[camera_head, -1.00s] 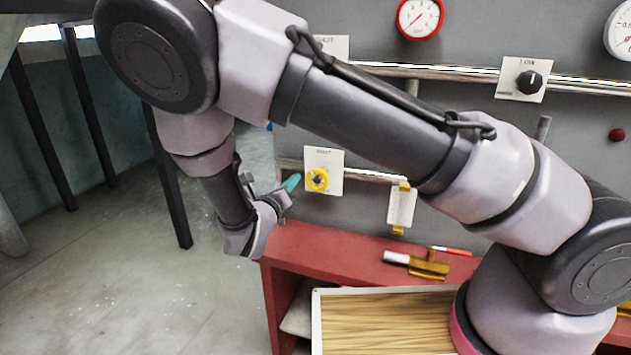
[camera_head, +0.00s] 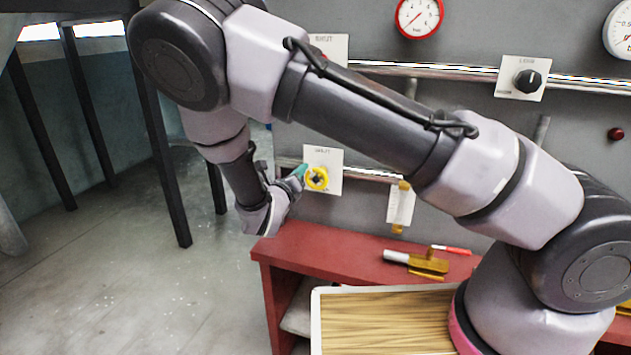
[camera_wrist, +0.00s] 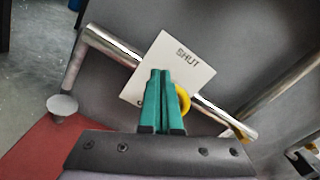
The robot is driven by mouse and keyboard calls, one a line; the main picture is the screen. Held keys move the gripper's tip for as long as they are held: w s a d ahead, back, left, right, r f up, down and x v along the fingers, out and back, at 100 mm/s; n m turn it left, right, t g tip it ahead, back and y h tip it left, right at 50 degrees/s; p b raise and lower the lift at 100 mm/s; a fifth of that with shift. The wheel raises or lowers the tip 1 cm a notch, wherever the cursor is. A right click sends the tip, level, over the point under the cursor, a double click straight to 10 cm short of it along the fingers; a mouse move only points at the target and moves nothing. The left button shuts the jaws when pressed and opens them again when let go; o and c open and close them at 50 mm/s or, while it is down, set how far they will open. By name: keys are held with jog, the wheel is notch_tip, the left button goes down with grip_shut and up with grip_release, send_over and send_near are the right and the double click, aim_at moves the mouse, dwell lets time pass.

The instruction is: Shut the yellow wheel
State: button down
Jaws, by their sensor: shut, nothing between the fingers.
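The yellow wheel (camera_head: 316,179) sits on a white plate (camera_head: 333,158) marked SHUT, fixed to the grey panel over a metal pipe. My gripper (camera_head: 300,172) is just left of the wheel in the head view, its green fingers at or very near the wheel's rim. In the wrist view the closed green fingers (camera_wrist: 160,75) stand in front of the plate (camera_wrist: 190,62) and hide most of the wheel. Only the right part of the yellow rim (camera_wrist: 183,98) shows. I cannot tell whether the fingers touch it. Nothing is held.
A red shelf (camera_head: 345,247) juts out below, with a brass tool with a white handle (camera_head: 425,263) and a red pen-like item on it. A tag (camera_head: 400,205) hangs right of the wheel. A metal pipe (camera_wrist: 112,46) runs behind the plate. Open floor lies left.

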jog(key=shift+s+d+f, duration=0.1)
jog(key=shift+d+f, duration=0.1)
jog(key=shift+f, duration=0.05)
dwell(0.5)
jog(key=shift+s+d+r, duration=0.1)
jog(key=shift+d+r, duration=0.15)
jog(key=shift+s+d+r, duration=0.2)
jog(key=shift+d+r, duration=0.1)
jog(key=shift+d, duration=0.3)
jog(key=shift+r, duration=0.15)
jog(key=v, duration=0.6)
jog(key=shift+a+r, duration=0.15)
jog(key=shift+r, duration=0.1)
dwell(0.3)
